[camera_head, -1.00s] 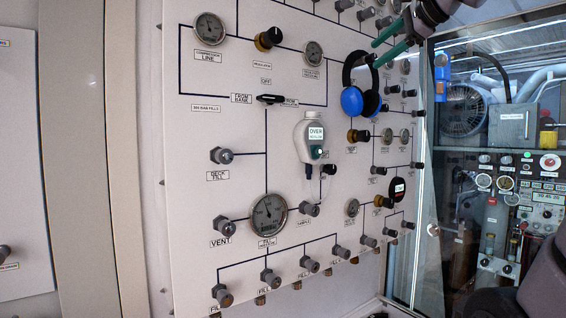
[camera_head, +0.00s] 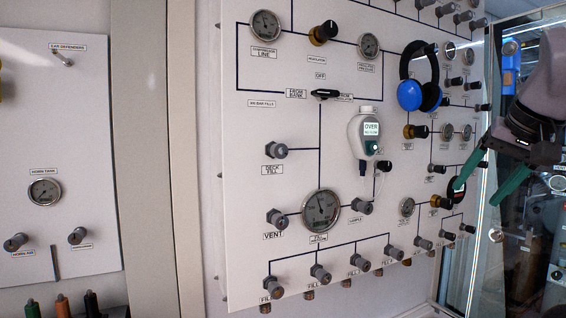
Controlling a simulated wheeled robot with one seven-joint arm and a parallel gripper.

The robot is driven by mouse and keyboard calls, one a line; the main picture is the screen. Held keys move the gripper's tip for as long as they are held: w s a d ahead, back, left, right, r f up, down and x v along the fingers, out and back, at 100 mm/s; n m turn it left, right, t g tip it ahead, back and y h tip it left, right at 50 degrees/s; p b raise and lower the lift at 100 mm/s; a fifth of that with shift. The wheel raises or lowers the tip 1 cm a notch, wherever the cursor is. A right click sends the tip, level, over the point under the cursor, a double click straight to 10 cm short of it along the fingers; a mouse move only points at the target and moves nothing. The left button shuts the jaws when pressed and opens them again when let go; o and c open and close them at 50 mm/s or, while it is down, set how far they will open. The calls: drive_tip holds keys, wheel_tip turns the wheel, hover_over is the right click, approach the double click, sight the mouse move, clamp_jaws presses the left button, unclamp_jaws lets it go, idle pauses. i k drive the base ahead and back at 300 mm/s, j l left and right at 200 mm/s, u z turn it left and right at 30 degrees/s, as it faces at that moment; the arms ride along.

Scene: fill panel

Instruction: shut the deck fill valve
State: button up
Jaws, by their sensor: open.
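The deck fill valve (camera_head: 276,151) is a grey knob at the left of the white fill panel (camera_head: 250,215), above its "DECK FILL" label (camera_head: 272,169). A dark line runs from it to the right. Whether it is open or shut I cannot tell. My gripper (camera_head: 484,192) has green fingers, spread apart and empty. It is at the right of the view, in front of the panel's right edge, well away from the deck fill valve. Nothing hides the valve.
Blue headphones (camera_head: 420,78) and a white handheld meter (camera_head: 366,132) hang on the panel. The vent knob (camera_head: 276,217) and a large gauge (camera_head: 321,210) sit below the deck fill valve. Another panel (camera_head: 60,130) stands at left, a glass-fronted cabinet at right.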

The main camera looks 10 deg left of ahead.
sight(281, 151)
drive_tip(key=u, duration=1.05)
drive_tip(key=i+l+u, duration=0.15)
drive_tip(key=l, duration=0.15)
drive_tip(key=k+j+z, duration=0.2)
drive_tip(key=j+z, duration=0.2)
drive_tip(key=k+j+z, duration=0.5)
drive_tip(key=z, duration=0.25)
drive_tip(key=j, duration=0.1)
